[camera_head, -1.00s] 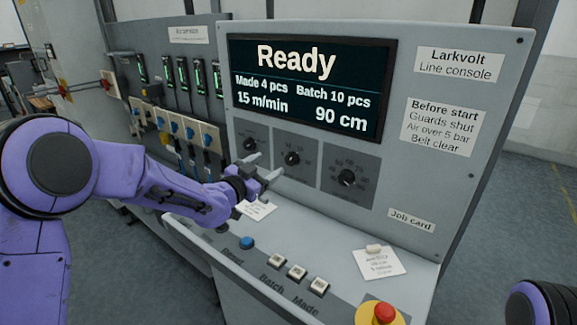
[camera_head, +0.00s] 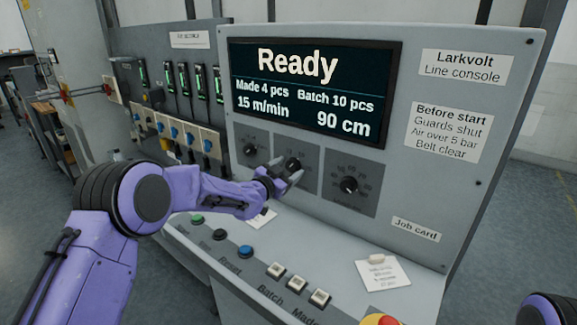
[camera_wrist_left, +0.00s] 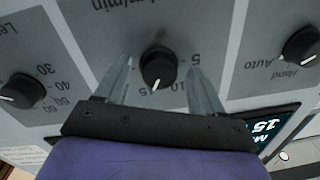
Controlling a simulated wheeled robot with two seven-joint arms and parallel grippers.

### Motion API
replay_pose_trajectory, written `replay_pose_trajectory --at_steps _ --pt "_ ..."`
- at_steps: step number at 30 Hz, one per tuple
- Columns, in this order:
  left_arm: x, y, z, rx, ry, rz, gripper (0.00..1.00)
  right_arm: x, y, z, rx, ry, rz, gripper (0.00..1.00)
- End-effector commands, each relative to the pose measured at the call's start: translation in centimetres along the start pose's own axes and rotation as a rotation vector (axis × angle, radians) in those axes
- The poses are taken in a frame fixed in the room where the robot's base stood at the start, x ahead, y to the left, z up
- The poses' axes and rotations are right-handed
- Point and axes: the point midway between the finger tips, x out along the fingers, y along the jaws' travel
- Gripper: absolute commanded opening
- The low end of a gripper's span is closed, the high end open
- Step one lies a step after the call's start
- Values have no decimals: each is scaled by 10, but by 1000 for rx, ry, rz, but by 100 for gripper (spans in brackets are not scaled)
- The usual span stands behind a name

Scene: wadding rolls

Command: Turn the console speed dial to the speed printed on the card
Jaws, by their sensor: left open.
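The speed dial (camera_wrist_left: 158,66) is a round black knob marked m/min, upside down in the left wrist view. Its white pointer is at about 15. It is the middle of three dials on the console, partly hidden in the head view (camera_head: 293,164). My left gripper (camera_head: 288,172) is open, with one finger on each side of the knob and gaps visible in the left wrist view. The job card (camera_head: 383,274) lies on the ledge at the right; its print is too small to read. My right gripper is not in view.
The console screen (camera_head: 309,88) reads Ready, 15 m/min, 90 cm. A Hand/Auto dial (camera_wrist_left: 300,45) and a length dial (camera_wrist_left: 22,90) flank the speed dial. Push buttons (camera_head: 245,251) and a red-topped emergency stop (camera_head: 385,321) sit on the ledge below.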

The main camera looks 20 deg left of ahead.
Motion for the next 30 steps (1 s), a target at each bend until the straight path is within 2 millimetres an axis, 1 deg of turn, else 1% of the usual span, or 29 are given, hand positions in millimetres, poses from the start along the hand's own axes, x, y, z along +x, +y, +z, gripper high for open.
replay_pose_trajectory --at_steps 8,11,12,13,14,23,30 --pt "4 2 0 0 2 2 68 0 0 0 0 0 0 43" --pt "4 2 0 0 2 2 39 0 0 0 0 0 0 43" --pt "4 2 0 0 2 2 26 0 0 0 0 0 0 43" --pt "4 2 0 0 2 2 16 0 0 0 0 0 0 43" --pt "4 2 0 0 2 2 12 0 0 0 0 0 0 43" --pt "4 1 -1 -27 0 2 12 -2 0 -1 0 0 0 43" --pt "4 1 -2 -152 -8 5 12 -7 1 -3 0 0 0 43"
